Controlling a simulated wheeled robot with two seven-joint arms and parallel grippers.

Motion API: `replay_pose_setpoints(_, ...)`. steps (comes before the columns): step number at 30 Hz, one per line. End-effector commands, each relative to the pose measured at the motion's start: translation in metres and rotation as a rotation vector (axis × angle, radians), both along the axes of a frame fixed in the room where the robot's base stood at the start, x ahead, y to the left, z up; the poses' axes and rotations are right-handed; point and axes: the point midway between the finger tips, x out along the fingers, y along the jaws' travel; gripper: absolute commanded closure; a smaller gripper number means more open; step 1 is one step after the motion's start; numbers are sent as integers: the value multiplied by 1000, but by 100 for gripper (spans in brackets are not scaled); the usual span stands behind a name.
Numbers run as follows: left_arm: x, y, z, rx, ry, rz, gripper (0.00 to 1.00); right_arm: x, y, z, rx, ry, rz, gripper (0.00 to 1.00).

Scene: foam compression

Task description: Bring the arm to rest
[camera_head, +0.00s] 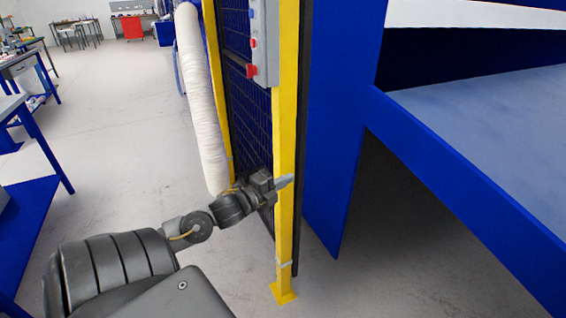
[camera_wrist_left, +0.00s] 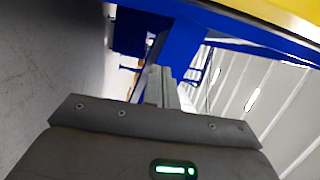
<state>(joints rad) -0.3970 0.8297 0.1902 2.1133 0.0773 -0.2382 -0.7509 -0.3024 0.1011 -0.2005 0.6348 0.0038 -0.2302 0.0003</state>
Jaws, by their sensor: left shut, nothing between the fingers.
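My left arm comes in from the lower left of the head view. Its gripper (camera_head: 284,182) is shut and empty, with the fingers pointing right in front of the yellow post. In the left wrist view the shut fingers (camera_wrist_left: 162,88) show side by side, with nothing between them. I cannot tell from the head view whether the fingertips touch the post. My right gripper is in neither view.
A yellow post (camera_head: 287,120) carries a grey switch box (camera_head: 264,45) with red buttons. A blue machine with a pale bed (camera_head: 500,120) stands at the right. A white hose (camera_head: 200,100) hangs behind the arm. Bare floor (camera_head: 120,130) lies at the left, beside blue benches.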

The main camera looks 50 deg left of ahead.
Motion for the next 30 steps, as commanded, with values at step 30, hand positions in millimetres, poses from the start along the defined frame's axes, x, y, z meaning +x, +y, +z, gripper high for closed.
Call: replay_pose_setpoints(30, -47, 104, -220, -482, 352, 360, 100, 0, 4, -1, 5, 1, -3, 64)
